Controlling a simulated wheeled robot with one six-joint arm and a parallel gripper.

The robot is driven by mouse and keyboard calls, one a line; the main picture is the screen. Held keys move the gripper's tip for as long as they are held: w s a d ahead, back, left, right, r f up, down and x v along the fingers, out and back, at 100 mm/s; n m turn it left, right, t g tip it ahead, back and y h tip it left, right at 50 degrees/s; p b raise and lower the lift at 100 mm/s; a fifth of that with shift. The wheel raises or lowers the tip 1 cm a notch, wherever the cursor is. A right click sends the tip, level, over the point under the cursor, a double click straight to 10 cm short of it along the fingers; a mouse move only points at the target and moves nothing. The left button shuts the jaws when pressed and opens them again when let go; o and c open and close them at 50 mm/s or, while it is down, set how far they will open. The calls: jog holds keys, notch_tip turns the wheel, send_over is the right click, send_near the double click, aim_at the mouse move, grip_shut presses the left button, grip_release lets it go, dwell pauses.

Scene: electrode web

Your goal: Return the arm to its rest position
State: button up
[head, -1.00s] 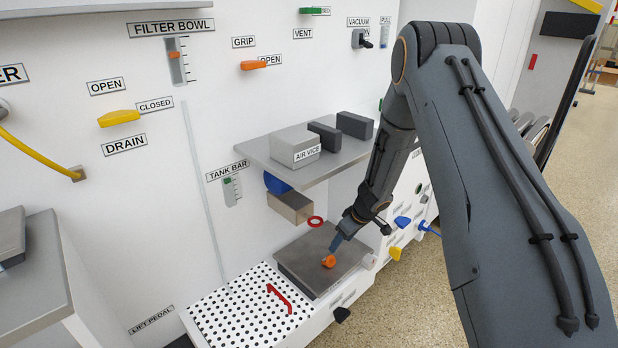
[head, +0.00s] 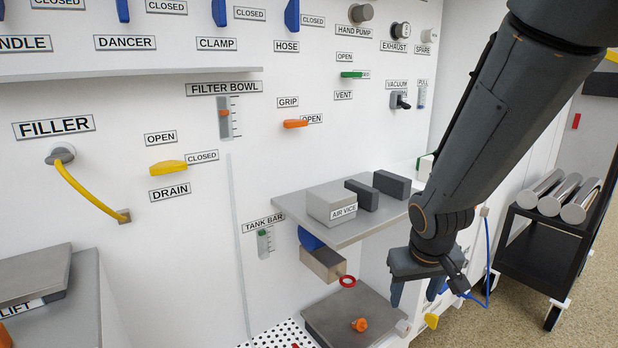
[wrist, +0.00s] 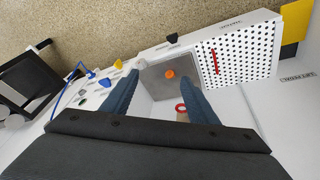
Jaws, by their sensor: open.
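My gripper (head: 414,292) is open and empty, pointing down at the right of the machine, in front of the grey shelf and above the level of the steel plate. In the wrist view its two blue fingers (wrist: 157,103) stand wide apart, with nothing between them that they touch. My dark grey arm comes down from the top right in the head view. A small orange knob-like piece (head: 360,324) lies on the steel plate (head: 335,318); it also shows in the wrist view (wrist: 170,73), well beyond the fingertips.
A grey shelf (head: 345,222) with the air vice block (head: 330,203) juts out left of my gripper. A red ring (head: 347,281) is below it. A black cart (head: 545,255) with metal rolls stands at the right. A perforated white tray (wrist: 245,50) adjoins the plate.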

jog(key=s+a+r+n+g+y, duration=0.1)
jog(key=s+a+r, duration=0.2)
jog(key=s+a, duration=0.25)
jog(key=s+a+r+n+g+p, duration=0.1)
jog(key=s+a+r, duration=0.3)
jog(key=s, duration=0.3)
jog(key=s+a+r+n+g+y, duration=0.1)
jog(key=s+a+r+g, duration=0.2)
jog(key=s, duration=0.4)
jog(key=d+r+m+t+h+p, duration=0.1)
jog(key=d+r+m+p, duration=0.2)
jog(key=d+r+p, duration=0.6)
jog(key=shift+d+r+m+p, duration=0.35)
jog(key=shift+r+p, duration=1.2)
jog(key=shift+p, duration=4.25)
jog(key=shift+a, duration=0.1)
